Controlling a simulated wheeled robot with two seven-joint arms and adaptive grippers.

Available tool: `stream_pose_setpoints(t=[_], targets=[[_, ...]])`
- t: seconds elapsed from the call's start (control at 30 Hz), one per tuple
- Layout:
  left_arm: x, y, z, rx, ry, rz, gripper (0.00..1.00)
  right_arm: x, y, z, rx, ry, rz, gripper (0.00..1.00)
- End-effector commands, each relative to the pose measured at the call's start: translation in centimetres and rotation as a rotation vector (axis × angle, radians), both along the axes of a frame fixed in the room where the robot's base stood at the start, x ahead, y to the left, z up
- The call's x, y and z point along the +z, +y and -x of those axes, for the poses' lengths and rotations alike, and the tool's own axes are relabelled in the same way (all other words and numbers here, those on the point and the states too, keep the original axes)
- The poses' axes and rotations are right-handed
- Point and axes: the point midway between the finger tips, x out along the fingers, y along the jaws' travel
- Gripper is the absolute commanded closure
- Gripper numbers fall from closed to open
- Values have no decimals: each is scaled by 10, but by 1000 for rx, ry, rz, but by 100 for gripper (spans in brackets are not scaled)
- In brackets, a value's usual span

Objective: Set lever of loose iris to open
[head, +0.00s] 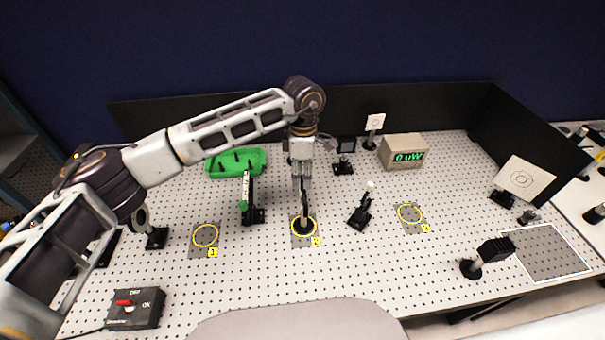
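A dark upright piece on a round base (304,226), seen nearly edge-on, stands inside the middle yellow ring. It may be the loose iris, but its lever cannot be made out. My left gripper (303,187) points straight down directly above it, with its fingertips at or near the top of the piece. The fingers look close together; whether they grip it is too small to tell. My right gripper is not in view.
A green and white device (246,191) stands left of the gripper, and a white-tipped post (362,208) stands right. Behind are a green tray (258,162) and a meter reading 0 uW (396,143). A switch box (135,309) sits front left. The board's front middle is clear.

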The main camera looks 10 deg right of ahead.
Motion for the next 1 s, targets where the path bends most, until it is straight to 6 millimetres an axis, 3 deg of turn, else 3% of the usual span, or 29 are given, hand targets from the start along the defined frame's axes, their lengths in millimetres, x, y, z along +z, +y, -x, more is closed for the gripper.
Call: stream_pose_setpoints(t=[0.03, 0.2, 0.67, 1.0], targets=[[0, 0, 0, 0, 0, 0, 80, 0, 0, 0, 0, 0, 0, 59], [0, 0, 0, 0, 0, 0, 100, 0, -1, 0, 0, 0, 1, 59], [1, 0, 0, 0, -8, 1, 100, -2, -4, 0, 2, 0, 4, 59], [1, 0, 4, -1, -57, 1, 100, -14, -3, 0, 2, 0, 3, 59]])
